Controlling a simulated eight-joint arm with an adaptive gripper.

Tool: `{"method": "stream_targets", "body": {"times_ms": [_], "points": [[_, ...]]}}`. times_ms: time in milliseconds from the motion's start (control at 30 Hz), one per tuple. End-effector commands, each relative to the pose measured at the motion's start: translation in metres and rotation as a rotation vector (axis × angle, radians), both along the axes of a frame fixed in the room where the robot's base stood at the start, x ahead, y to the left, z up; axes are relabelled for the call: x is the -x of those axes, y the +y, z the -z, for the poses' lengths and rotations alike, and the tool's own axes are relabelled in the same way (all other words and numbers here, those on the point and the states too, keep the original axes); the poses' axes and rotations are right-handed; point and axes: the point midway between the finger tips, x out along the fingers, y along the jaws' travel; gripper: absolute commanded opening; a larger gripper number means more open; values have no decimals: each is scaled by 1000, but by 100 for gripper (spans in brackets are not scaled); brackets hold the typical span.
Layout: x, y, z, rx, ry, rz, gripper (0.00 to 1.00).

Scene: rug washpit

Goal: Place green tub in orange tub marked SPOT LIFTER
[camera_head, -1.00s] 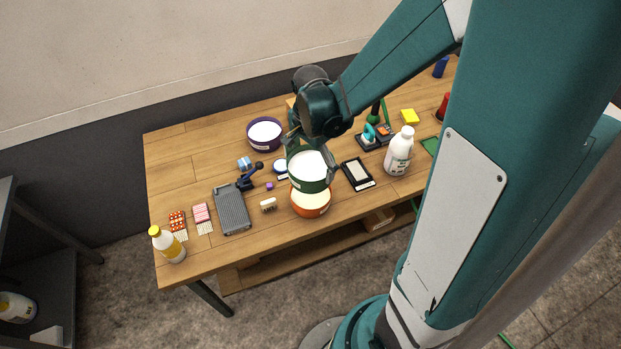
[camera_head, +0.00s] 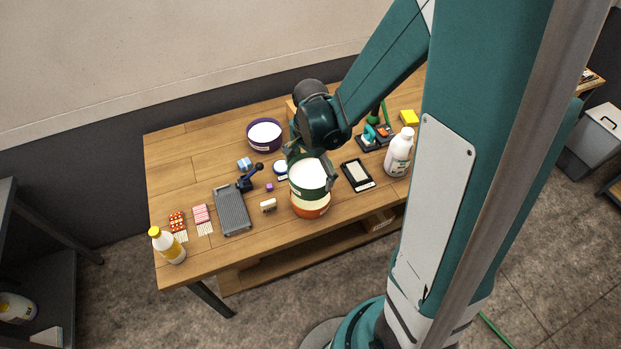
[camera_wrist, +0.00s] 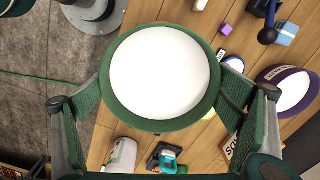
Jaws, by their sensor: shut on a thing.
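The green tub (camera_head: 308,180) has a dark green wall and a white inside. My gripper (camera_head: 312,170) is shut on it, with one finger on each side. In the wrist view the green tub (camera_wrist: 160,72) fills the middle, between the fingers of my gripper (camera_wrist: 160,95). The orange tub (camera_head: 311,209) stands on the table directly below the green tub in the head view. The green tub hides most of its opening, so I cannot tell whether the two touch. No marking on the orange tub is readable. The orange tub is hidden in the wrist view.
A purple tub (camera_head: 265,135) stands behind to the left. A white bottle (camera_head: 399,152) and a black-framed tray (camera_head: 357,175) are to the right. A small cream block (camera_head: 268,205) and a grey tray (camera_head: 232,209) lie left. The table's front edge is close to the orange tub.

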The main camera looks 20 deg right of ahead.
Motion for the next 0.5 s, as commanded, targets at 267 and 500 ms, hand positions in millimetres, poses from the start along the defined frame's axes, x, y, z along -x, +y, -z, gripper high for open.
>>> {"method": "stream_targets", "body": {"times_ms": [267, 500], "points": [[-1, 0, 19, 0, 0, 0, 63], [0, 0, 34, 0, 0, 0, 63]]}}
